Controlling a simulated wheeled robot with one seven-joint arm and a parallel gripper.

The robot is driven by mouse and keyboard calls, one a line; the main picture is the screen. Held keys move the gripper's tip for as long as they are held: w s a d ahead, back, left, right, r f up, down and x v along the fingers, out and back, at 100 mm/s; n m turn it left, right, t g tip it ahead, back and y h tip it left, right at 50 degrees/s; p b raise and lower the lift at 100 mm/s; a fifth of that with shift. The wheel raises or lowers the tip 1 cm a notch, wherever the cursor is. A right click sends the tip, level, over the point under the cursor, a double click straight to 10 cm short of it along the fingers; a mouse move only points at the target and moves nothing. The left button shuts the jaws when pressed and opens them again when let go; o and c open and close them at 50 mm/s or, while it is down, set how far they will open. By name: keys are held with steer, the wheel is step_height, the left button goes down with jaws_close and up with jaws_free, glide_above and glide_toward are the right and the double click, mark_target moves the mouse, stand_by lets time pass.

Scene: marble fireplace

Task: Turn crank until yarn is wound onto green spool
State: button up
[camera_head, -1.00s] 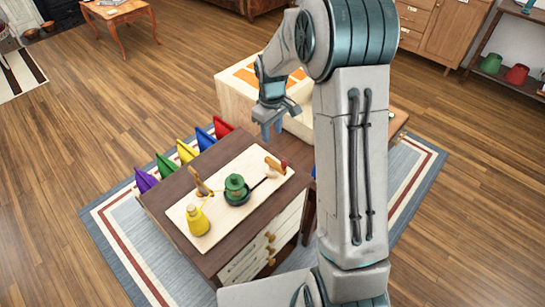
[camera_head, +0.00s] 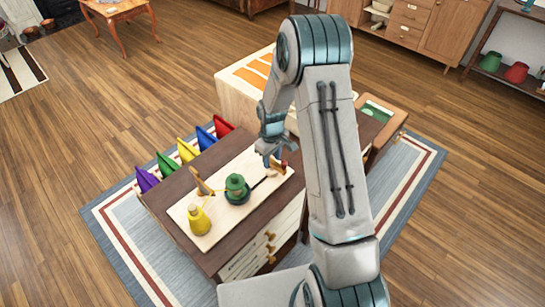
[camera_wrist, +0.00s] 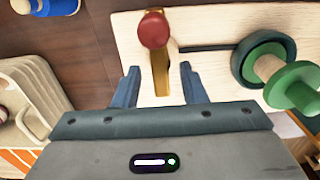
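The green spool (camera_head: 236,187) stands on a pale board (camera_head: 226,222) on the cabinet. The yellow yarn cone (camera_head: 199,221) is at the board's near left end, by a wooden yarn guide (camera_head: 202,184). A yellow strand runs toward the spool. The crank, with its red knob (camera_wrist: 153,30) and wooden arm (camera_wrist: 160,72), is at the far right end. A dark belt (camera_wrist: 208,47) links the crank side to the spool (camera_wrist: 272,68). My gripper (camera_head: 273,160) is above the crank. In the wrist view its fingers (camera_wrist: 160,88) are open, either side of the crank arm, with gaps visible.
Coloured pieces (camera_head: 187,151) line the cabinet's left side. A pale box with orange stripes (camera_head: 247,80) stands behind. A wooden tray with a green inside (camera_head: 378,110) is at right.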

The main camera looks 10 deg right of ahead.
jaws_close()
steer(key=shift+f+m+b, duration=0.1)
steer(key=shift+m+b, duration=0.2)
steer(key=shift+b, duration=0.05)
